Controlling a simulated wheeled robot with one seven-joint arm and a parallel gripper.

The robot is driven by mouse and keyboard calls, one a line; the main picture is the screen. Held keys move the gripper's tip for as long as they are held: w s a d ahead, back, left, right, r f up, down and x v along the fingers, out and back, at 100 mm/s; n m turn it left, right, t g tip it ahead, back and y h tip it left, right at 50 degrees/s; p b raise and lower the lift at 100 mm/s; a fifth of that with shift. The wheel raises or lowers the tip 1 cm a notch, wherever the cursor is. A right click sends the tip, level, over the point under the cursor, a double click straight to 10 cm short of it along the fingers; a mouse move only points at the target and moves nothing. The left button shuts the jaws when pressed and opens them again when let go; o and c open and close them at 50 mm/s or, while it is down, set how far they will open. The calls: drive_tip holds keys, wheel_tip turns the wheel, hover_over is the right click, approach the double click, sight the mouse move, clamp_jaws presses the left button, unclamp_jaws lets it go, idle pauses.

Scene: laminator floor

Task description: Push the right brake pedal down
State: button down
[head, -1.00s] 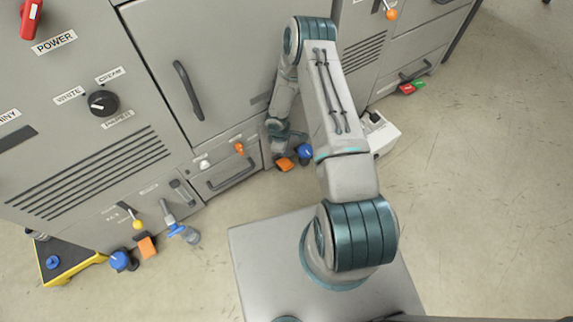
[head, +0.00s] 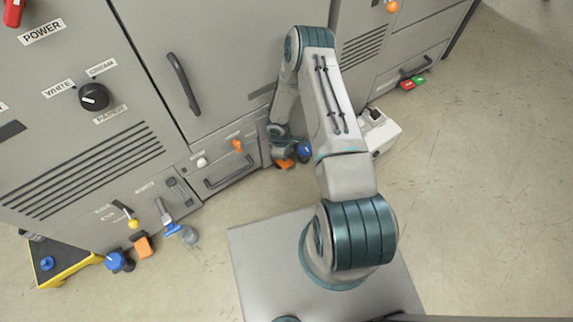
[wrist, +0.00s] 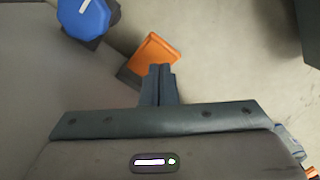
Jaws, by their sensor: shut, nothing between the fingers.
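An orange pedal (head: 286,164) sits low at the foot of the machine's right part; it also shows in the wrist view (wrist: 156,50). I take it for the right brake pedal, though no label on it is readable. My gripper (head: 282,156) is at this pedal and hides part of it in the head view. In the wrist view, my gripper's fingers (wrist: 159,72) are together and empty, with their tips over the pedal's near part. I cannot tell whether they touch it. A blue knob-like part (wrist: 84,18) is beside the pedal at upper left.
A second orange pedal (head: 142,245) and blue knob (head: 118,261) are at the left. A white box (head: 380,133) stands right of my forearm. A drawer handle (head: 229,173) is left of my gripper. Open floor (head: 475,220) lies at right.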

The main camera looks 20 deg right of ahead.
sight(286, 163)
drive_tip(key=shift+s+d+f+b, duration=0.15)
drive_tip(key=shift+f+b, duration=0.35)
drive_tip(key=shift+f, duration=0.95)
drive_tip(key=shift+f, duration=0.1)
